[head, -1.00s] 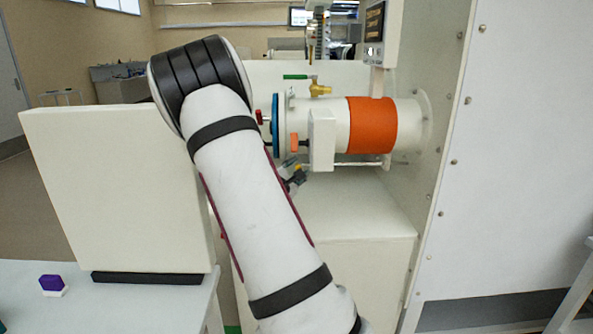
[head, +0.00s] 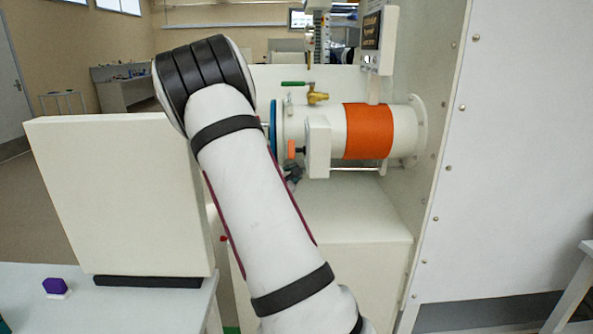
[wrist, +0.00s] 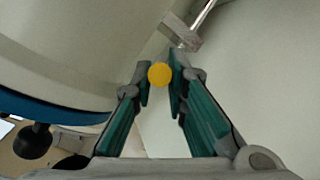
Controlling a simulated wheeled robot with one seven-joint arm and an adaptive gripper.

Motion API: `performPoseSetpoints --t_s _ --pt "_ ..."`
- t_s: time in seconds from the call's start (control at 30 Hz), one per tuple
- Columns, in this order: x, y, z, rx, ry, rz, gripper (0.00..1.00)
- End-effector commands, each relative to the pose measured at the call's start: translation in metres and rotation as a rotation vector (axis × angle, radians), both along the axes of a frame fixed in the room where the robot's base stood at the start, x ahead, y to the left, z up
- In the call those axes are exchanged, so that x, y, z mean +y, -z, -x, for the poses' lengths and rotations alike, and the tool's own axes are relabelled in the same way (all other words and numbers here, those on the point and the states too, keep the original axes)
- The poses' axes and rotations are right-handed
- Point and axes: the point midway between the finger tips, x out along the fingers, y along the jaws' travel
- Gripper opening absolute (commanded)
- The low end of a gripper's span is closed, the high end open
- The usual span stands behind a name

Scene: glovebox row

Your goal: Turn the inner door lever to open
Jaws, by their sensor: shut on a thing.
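My gripper (wrist: 158,83) is shut on a round yellow knob (wrist: 160,74) in the wrist view, with a green-lined finger on each side. The knob seems to be a lever's end; its shaft is hidden. In the head view my gripper (head: 293,174) is a small dark shape, mostly behind my arm, below the white chamber tube (head: 405,128). The tube has an orange band (head: 368,131) and a blue ring (head: 273,126) at its left end. An orange handle (head: 291,149) sits beside a white box (head: 318,147) on the tube's near side.
A thin rod (head: 355,169) runs under the tube; a rod with a block (wrist: 182,33) shows in the wrist view. A green-handled brass valve (head: 317,95) stands above the tube. A cream panel (head: 120,195) stands at left, with a purple-and-white piece (head: 55,287) on the table.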

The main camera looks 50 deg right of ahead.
Motion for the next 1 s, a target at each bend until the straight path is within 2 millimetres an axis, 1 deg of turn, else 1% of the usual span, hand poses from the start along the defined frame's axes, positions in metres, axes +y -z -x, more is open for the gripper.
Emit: performPoseSetpoints --t_s 0.03,0.47,0.5,0.53,0.57,0.83,1.0 --pt "-0.0009 -0.0037 0.0021 0.008 0.001 -0.013 0.00" --pt "-0.0006 -0.0019 -0.0001 0.027 -0.002 -0.033 0.00" --pt "-0.0006 -0.0018 0.0000 0.027 -0.002 -0.033 0.23" --pt "-0.0005 -0.0018 0.0000 0.027 -0.002 -0.033 0.30" --pt "-0.0005 -0.0019 0.0000 0.027 -0.002 -0.033 0.34" --pt "-0.0005 -0.0028 -0.0005 0.025 -0.001 -0.031 0.34" --pt "-0.0005 0.0011 -0.0005 0.013 0.001 -0.013 0.34"
